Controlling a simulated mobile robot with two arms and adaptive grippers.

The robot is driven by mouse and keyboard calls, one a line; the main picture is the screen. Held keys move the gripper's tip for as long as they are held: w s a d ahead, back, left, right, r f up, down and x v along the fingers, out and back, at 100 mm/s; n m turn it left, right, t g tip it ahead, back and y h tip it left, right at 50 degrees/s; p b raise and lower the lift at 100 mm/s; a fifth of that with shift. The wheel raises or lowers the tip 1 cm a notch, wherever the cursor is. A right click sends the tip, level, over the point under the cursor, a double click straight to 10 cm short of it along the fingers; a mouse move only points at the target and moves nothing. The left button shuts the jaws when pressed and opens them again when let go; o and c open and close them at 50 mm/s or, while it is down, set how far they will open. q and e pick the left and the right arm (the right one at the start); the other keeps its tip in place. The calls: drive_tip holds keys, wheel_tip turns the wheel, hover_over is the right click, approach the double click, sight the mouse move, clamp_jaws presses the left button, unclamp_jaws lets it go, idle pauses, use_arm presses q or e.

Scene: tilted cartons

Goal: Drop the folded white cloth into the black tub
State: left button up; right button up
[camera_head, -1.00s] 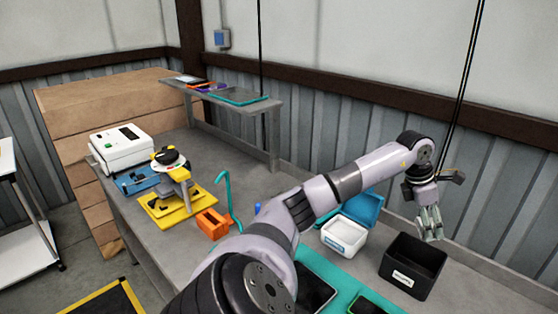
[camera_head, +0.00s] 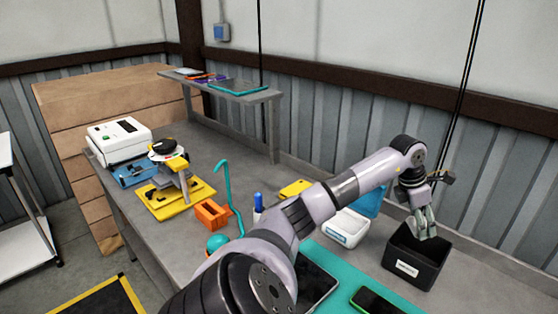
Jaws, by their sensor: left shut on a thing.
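The black tub (camera_head: 405,268), with a white label on its front, stands open on the grey bench at the right. The fingertips appear about level with the tub's far rim; whether the cloth touches the tub's inside cannot be told. My right gripper is out of view.
A white container (camera_head: 345,229) with a blue lid stands left of the tub. A teal mat (camera_head: 337,262) with dark devices lies in front. An orange holder (camera_head: 212,214), a yellow-based stand (camera_head: 175,199) and a white machine (camera_head: 119,141) are farther left. A shelf (camera_head: 225,90) stands behind.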

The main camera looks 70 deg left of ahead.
use_arm(q)
drive_tip(key=o, duration=1.2)
drive_tip(key=shift+r, duration=0.1)
drive_tip(key=v, duration=1.2)
drive_tip(key=shift+s, duration=0.1)
